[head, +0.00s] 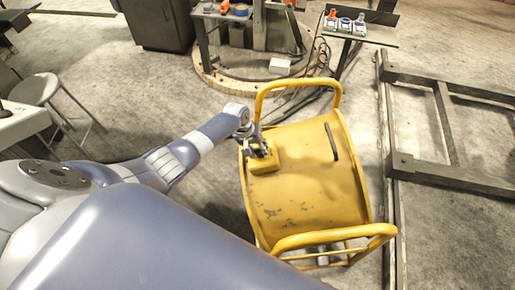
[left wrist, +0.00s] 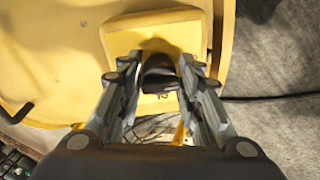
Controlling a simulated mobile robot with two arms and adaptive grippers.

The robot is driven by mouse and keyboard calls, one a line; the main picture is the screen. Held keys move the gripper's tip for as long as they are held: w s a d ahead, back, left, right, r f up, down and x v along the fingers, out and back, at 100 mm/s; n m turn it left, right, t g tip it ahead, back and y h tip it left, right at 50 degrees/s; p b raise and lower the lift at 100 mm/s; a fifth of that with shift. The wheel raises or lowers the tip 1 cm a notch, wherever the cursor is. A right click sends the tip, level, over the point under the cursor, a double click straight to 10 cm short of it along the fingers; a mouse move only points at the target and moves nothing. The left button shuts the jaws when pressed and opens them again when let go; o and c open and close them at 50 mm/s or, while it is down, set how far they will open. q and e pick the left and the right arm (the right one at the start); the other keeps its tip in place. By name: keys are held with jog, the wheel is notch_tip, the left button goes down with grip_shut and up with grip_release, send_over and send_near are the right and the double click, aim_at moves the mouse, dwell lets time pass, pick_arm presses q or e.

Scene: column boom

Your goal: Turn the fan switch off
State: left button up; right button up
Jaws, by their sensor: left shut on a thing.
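The fan is a worn yellow drum (head: 310,190) with tubular yellow handles, standing on the concrete floor in the middle of the head view. A small yellow switch box (head: 264,164) sits on its upper left side; the box also fills the top middle of the left wrist view (left wrist: 180,32). My left gripper (head: 257,152) is at this box. In the left wrist view its two fingers (left wrist: 158,66) are on either side of a dark switch knob (left wrist: 160,82) and shut on it. The fingers partly hide the knob, and its setting cannot be read. My right gripper is out of view.
A dark metal frame (head: 448,125) lies on the floor to the right. A small table with coloured items (head: 358,32) stands behind the fan, with cables on the floor nearby. A round stool (head: 36,89) stands at the left.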

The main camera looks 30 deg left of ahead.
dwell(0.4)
pick_arm(q)
jog(key=o, duration=1)
jog(key=shift+w, duration=0.1)
jog(key=shift+v, duration=6)
